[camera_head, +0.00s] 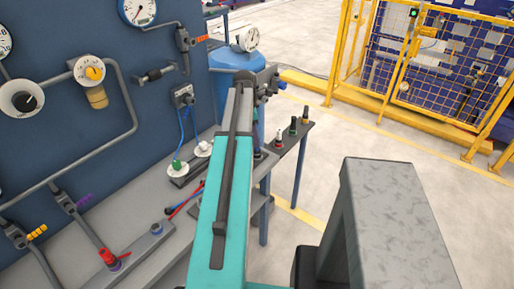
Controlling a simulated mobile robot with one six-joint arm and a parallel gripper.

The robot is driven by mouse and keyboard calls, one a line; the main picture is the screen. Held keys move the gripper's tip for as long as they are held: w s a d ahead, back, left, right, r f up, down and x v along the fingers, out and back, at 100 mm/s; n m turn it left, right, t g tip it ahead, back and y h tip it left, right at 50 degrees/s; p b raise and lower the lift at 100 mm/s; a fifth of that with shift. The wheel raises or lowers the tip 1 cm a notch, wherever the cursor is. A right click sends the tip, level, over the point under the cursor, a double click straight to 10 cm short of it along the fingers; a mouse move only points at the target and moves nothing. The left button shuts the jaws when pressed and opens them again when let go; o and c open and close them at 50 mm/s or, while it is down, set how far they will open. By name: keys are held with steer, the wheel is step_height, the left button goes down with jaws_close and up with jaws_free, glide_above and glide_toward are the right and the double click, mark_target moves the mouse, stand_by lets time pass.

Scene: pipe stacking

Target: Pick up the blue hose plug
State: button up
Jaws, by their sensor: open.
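My teal arm reaches from the bottom middle toward the back. My gripper (270,82) is small and dark at its far end, in front of a blue tank; it is open, with nothing visible in it. A small grey side stand (291,137) right of the arm carries upright plugs: one with red (279,141), one with green (293,126), one with orange-yellow (305,114). The gripper is beyond and above this stand, apart from it. I cannot make out a blue plug; the stand's left part is behind my arm.
A blue panel (60,125) with gauges, pipes and valves stands left above a grey bench (130,205). A blue hose (186,130) hangs there. A blue tank (228,60) stands behind my arm. A yellow fence (420,60) is at the back right; the floor before it is clear.

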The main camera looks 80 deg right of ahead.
steer(key=shift+f, duration=0.15)
steer(key=shift+s+d+f+p, duration=0.1)
steer(key=shift+s+f+p, duration=0.1)
steer(key=shift+f+p, duration=0.35)
steer(key=shift+s+f+p, duration=0.15)
steer(key=shift+f+p, duration=0.15)
steer(key=shift+f, duration=0.3)
steer(key=shift+s+f, duration=0.2)
steer(key=shift+f, duration=1.05)
steer(key=shift+c, duration=0.3)
jaws_close()
